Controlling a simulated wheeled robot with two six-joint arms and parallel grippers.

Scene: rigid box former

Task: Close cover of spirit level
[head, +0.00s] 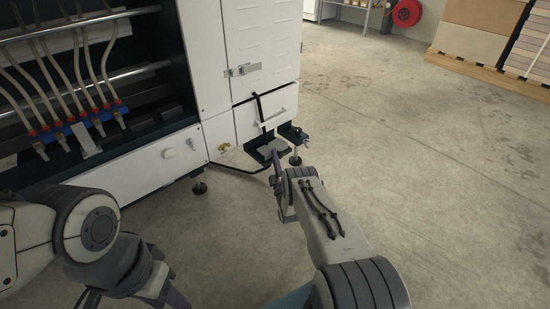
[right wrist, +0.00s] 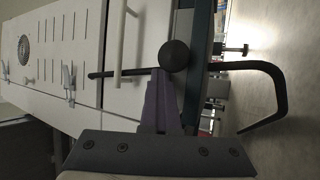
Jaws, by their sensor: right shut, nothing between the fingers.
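A flat grey piece (head: 272,146) sits on a dark bracket low at the machine's front corner in the head view. It may be the spirit level's cover, but it is too small to tell, and no level vial shows. My right gripper (head: 274,158) is at this bracket, its purple fingers pointing toward the flat piece. In the right wrist view the fingers (right wrist: 160,100) are shut and empty, with a black ball knob (right wrist: 174,55) just beyond or beside their tips. Contact cannot be told. My left gripper (head: 176,298) shows only partly at the bottom edge, its jaws unclear.
The white machine cabinet (head: 255,45) has a latch (head: 242,70) and a white handle (head: 277,117). A black bent bar (right wrist: 278,88) juts out in the right wrist view. The concrete floor (head: 430,180) to the right is clear.

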